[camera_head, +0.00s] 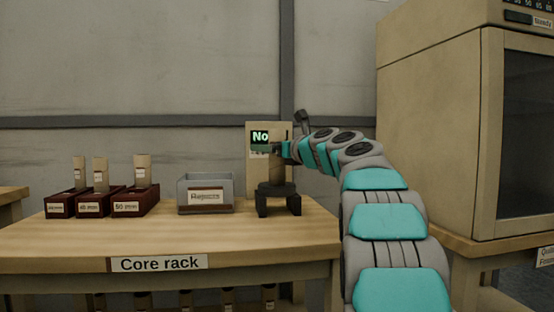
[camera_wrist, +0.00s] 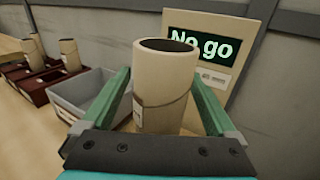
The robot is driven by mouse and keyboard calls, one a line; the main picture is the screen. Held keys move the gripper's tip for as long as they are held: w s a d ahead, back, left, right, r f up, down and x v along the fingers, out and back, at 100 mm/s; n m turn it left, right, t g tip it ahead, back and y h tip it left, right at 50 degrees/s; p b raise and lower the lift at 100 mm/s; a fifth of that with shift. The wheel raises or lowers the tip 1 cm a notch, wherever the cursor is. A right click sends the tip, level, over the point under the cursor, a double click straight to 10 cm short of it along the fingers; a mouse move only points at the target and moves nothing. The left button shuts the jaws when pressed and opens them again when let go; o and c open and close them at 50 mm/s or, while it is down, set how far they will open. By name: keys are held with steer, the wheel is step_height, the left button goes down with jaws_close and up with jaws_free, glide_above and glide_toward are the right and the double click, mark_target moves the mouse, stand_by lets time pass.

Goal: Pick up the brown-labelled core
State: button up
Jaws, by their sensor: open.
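A tan hollow core (camera_wrist: 162,95) stands upright between the two green fingers of my gripper (camera_wrist: 160,84) in the wrist view. The fingers are open, one on each side of it. Part of a pale label shows on its left side; I cannot tell that it is brown. In the head view my gripper (camera_head: 268,148) is in front of the tan gauge panel, and this core is hard to pick out there. Three other cores, a left one (camera_head: 79,173), a middle one (camera_head: 100,176) and a right one (camera_head: 142,171), stand in dark red holders; their label colours are unclear.
The gauge panel (camera_wrist: 232,95) reads "No go" behind the core. A dark stand (camera_head: 278,190) is in front of it. A grey rejects bin (camera_head: 225,187) stands left of it on the wooden core rack table (camera_head: 250,235). A large beige cabinet (camera_head: 430,120) is at right.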

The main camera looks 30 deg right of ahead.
steer(key=shift+c, duration=0.2)
jaws_close()
stand_by(0.6)
steer(key=shift+r, duration=0.15)
